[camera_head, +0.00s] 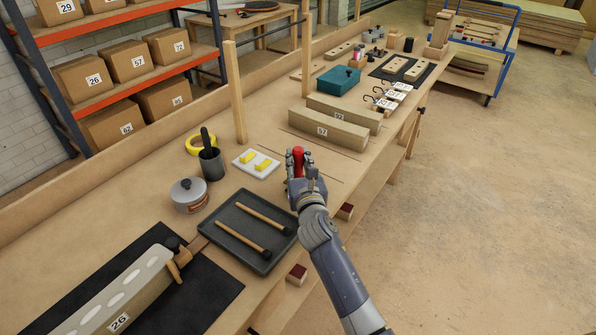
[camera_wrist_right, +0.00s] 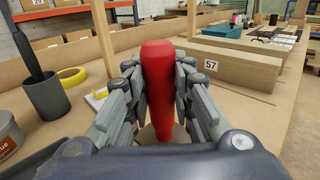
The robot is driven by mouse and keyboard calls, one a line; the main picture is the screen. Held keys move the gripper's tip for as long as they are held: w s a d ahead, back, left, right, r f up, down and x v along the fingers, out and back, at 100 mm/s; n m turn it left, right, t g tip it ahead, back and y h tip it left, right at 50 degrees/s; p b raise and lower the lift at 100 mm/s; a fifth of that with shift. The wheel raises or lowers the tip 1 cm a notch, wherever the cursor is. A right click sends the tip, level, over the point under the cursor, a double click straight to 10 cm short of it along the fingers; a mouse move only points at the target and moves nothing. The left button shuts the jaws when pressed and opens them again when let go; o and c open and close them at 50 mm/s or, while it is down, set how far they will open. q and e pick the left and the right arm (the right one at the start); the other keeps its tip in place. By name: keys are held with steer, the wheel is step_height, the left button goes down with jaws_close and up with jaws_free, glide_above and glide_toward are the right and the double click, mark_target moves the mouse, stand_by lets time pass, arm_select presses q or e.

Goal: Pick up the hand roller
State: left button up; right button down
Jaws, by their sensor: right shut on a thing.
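The hand roller (camera_wrist_right: 158,85) shows its red handle upright between the fingers of my right gripper (camera_wrist_right: 159,100) in the right wrist view. The fingers are closed against the handle from both sides. In the head view the red handle (camera_head: 297,160) stands up from my right gripper (camera_head: 300,170), over the front part of the workbench. The roller's lower end is mostly hidden by the gripper, and I cannot tell whether it touches the bench. My left gripper is not in view.
A white tray with yellow blocks (camera_head: 256,164) lies left of my right gripper. A dark tray (camera_head: 232,209) with two mallet-like tools lies nearer. Long beams (camera_head: 328,129) lie beyond. A cup (camera_head: 212,163), yellow tape (camera_head: 193,146) and a tin (camera_head: 189,198) stand farther left.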

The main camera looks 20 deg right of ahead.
mark_target(299, 152)
steer(key=shift+r, duration=0.15)
steer(key=shift+r, duration=0.5)
step_height(299, 152, up, 3)
steer(key=shift+f+p, duration=0.2)
steer(key=shift+p, duration=0.4)
steer(key=s+a, duration=0.1)
steer(key=s, duration=0.7)
steer(key=s+a+r, duration=0.1)
steer(key=s+a, duration=0.1)
steer(key=s, duration=0.5)
steer(key=shift+s+a+r+b, duration=0.15)
steer(key=shift+s+a+b, duration=0.15)
steer(key=shift+s+b, duration=0.05)
